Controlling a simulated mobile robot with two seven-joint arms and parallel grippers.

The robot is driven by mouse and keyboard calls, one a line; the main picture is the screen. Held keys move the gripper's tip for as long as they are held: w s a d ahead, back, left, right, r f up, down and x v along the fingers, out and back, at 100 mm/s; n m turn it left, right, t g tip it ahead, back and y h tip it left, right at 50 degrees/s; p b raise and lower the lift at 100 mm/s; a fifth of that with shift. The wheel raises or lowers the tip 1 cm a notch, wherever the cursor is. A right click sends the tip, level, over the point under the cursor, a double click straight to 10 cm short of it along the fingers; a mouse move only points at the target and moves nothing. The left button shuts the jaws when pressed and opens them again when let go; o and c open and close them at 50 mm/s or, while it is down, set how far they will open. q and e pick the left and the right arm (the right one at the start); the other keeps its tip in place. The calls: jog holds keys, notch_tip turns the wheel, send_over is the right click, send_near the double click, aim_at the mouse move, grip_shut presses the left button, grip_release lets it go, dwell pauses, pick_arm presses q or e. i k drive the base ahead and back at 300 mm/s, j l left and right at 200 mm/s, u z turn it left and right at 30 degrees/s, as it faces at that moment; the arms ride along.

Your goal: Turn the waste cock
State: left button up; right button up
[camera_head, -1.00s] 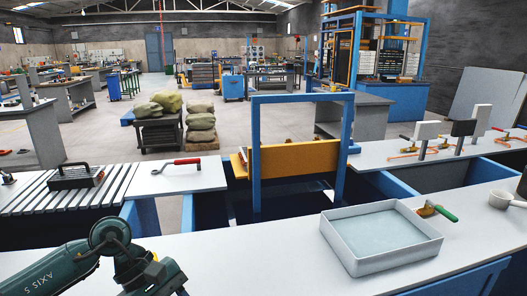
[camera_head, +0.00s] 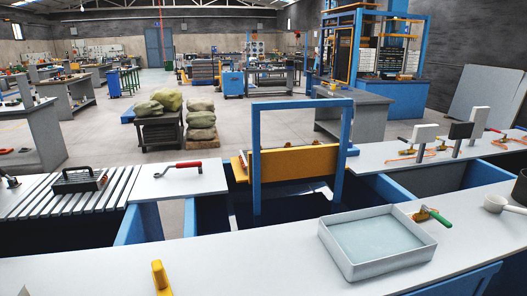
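A brass cock-like piece with a green handle (camera_head: 436,217) lies on the front counter at the right, just behind the right part of the tray. Several small brass pieces with red or orange parts (camera_head: 408,148) sit on the right-hand back table. I cannot tell for sure which of these is the waste cock. No gripper is clearly in view. A yellow upright piece (camera_head: 160,278) stands at the bottom edge, left of centre; I cannot tell what it belongs to.
A shallow grey tray (camera_head: 338,247) sits on the front counter (camera_head: 230,265). A white ladle (camera_head: 496,203) lies at the right edge. A blue frame (camera_head: 256,160) with a yellow panel (camera_head: 300,161) stands behind. A red-handled tool (camera_head: 186,165) lies on the left table. The counter's middle is clear.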

aim_at(444, 222)
jog(key=z, duration=1.25)
jog(key=i+l, duration=0.3)
jog(key=l, duration=0.15)
jog(key=i+l, duration=0.3)
jog(key=l, duration=0.2)
jog(key=i+l, duration=0.3)
jog(key=l, duration=0.15)
jog(key=i+l, duration=0.35)
jog(key=l, duration=0.15)
jog(key=i+j, duration=0.35)
jog(key=i+u, duration=0.05)
jog(key=i, duration=0.05)
